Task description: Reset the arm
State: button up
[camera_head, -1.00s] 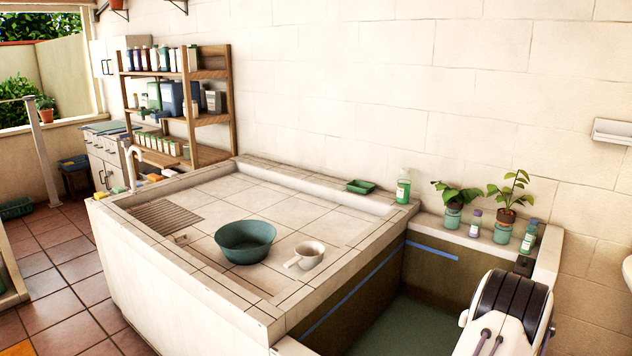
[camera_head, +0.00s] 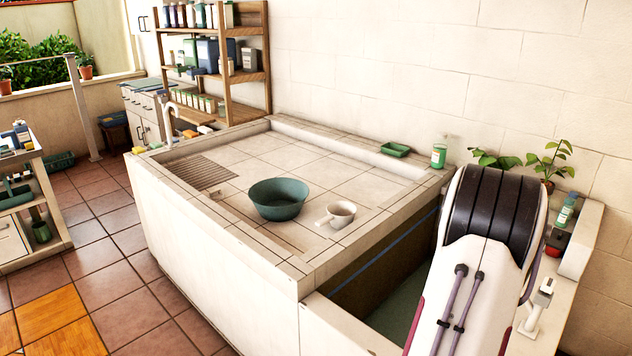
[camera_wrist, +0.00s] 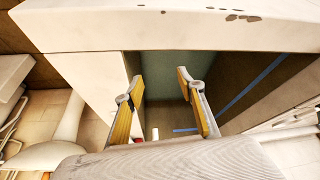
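My gripper (camera_wrist: 160,78) shows in the wrist view with its two yellow-padded fingers apart and nothing between them. It faces a pale ledge and the dark recess of the basin (camera_wrist: 160,65), where a blue line runs along a wall. In the head view my white arm, with a black ribbed cover, stands at the lower right in front of the basin's right side. The gripper itself is not seen in the head view.
A teal bowl (camera_head: 278,205) and a white handled cup (camera_head: 341,214) stand on the tiled counter (camera_head: 330,168). A green dish (camera_head: 395,149), a green bottle (camera_head: 439,156) and a plant (camera_head: 548,163) line the back ledge. A wooden shelf (camera_head: 237,100) stands behind.

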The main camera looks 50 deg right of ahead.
jog(key=w+a+r+n+y, duration=0.1)
jog(key=w+a+r+n, duration=0.1)
jog(key=w+a+r, duration=0.4)
jog(key=w+a+r+n+y, duration=0.1)
jog(key=a+r, duration=0.2)
jog(key=a, duration=0.5)
jog(key=w+a+r+n+y, duration=0.1)
jog(key=w+a+r+n, duration=0.1)
jog(key=w+a+r, duration=0.45)
jog(key=s+a+r+n+t, duration=0.1)
jog(key=a+r+n, duration=0.2)
jog(key=a, duration=0.6)
jog(key=s+a+r+n+t+y, duration=0.1)
jog(key=a+r+n+t, duration=0.1)
jog(key=a+r, duration=0.4)
jog(key=s+a+r+n+t, duration=0.1)
jog(key=a+r+n, duration=0.3)
jog(key=a, duration=0.9)
jog(key=shift+a+r+n+y, duration=0.3)
jog(key=shift+a+n+y, duration=0.1)
jog(key=shift+n, duration=0.2)
